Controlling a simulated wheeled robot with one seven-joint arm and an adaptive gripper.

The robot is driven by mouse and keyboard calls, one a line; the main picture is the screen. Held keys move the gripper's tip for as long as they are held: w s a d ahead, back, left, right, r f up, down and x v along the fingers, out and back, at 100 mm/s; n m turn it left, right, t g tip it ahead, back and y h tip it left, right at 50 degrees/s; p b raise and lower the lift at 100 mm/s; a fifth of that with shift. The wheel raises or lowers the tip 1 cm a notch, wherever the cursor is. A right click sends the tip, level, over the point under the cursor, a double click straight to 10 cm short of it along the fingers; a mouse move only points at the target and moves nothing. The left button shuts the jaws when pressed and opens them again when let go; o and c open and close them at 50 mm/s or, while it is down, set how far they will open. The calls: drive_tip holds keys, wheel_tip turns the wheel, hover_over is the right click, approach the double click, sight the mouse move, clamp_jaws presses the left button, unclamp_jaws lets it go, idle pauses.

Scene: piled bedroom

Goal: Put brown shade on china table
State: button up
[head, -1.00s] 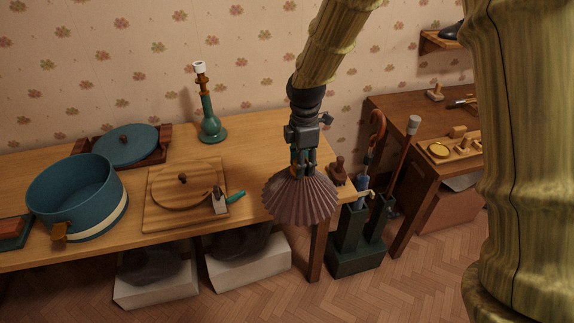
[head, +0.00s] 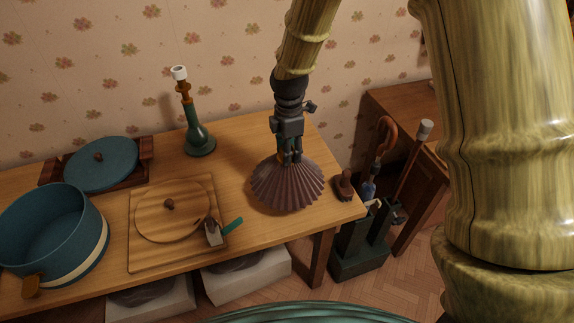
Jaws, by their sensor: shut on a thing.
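The brown shade (head: 287,186) is a pleated, cone-shaped lampshade in the head view. My gripper (head: 290,158) points down and is shut on the top of the shade. The shade is over the right part of a long wooden table (head: 258,232); I cannot tell whether its rim touches the tabletop. The shade hides the fingertips in part. A teal lamp base (head: 198,140) with a white socket stands upright at the back of the table. I cannot tell which table is the china table.
Left of the shade are a wooden board with a round lid (head: 172,212), a big teal pot (head: 52,235) and a teal lid (head: 102,164) in a wooden tray. A small brown stamp (head: 344,186) is close on the right. Beyond are an umbrella stand (head: 362,240) and another table (head: 400,104).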

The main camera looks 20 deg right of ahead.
drive_tip(key=w+f, duration=0.2)
drive_tip(key=f, duration=0.1)
drive_tip(key=shift+a+f, duration=0.1)
drive_tip(key=shift+f, duration=0.05)
drive_tip(key=f, duration=0.2)
drive_tip(key=f+p, duration=0.1)
drive_tip(key=f, duration=0.1)
drive_tip(key=shift+s+p, duration=0.3)
drive_tip(key=shift+s, duration=0.1)
drive_tip(key=o, duration=1.1)
drive_tip(key=shift+r, duration=0.1)
wheel_tip(320, 180, up, 12)
drive_tip(key=b, duration=0.3)
drive_tip(key=shift+b, duration=0.35)
